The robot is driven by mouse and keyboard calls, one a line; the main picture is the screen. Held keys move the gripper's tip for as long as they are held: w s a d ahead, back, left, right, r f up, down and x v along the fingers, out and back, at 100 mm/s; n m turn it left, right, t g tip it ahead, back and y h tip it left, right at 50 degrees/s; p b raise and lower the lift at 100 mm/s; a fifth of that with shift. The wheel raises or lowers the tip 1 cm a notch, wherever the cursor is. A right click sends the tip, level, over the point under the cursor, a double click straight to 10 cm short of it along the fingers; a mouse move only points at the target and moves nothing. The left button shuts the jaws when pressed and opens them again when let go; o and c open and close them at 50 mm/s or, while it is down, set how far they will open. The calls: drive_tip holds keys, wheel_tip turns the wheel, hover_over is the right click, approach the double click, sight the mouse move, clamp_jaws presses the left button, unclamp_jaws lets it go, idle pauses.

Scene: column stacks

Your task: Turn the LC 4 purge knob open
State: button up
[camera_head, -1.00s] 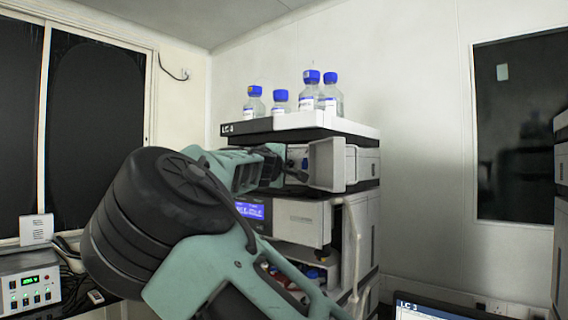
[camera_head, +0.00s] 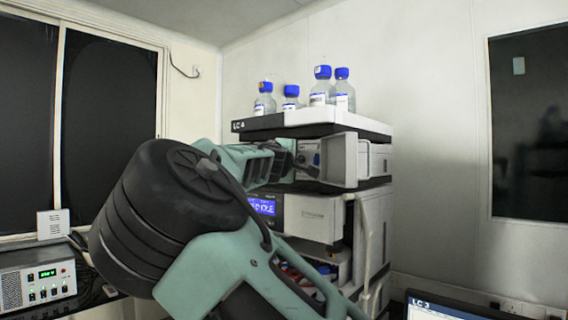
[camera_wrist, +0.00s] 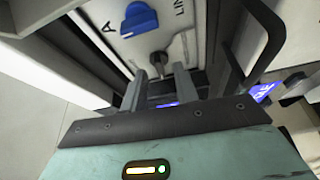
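The metallic knob looks like the purge knob, but no label confirms this. My gripper (camera_wrist: 159,76) is open, its two grey fingers apart with the metallic knob lying between and just beyond their tips. Contact cannot be told. In the head view my gripper (camera_head: 305,166) reaches the recess of the stack labelled LC, apparently LC 4 (camera_head: 247,125).
An open door (camera_head: 339,160) stands right of my gripper, and a dark handle-like edge (camera_wrist: 262,40) is close in the wrist view. Bottles with blue caps (camera_head: 322,90) stand on top. A lit display module (camera_head: 310,217) lies below. A laptop (camera_head: 428,309) is at the front.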

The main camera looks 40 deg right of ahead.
drive_tip(key=v, duration=1.6)
drive_tip(key=shift+s+b, duration=0.15)
drive_tip(key=shift+b, duration=0.3)
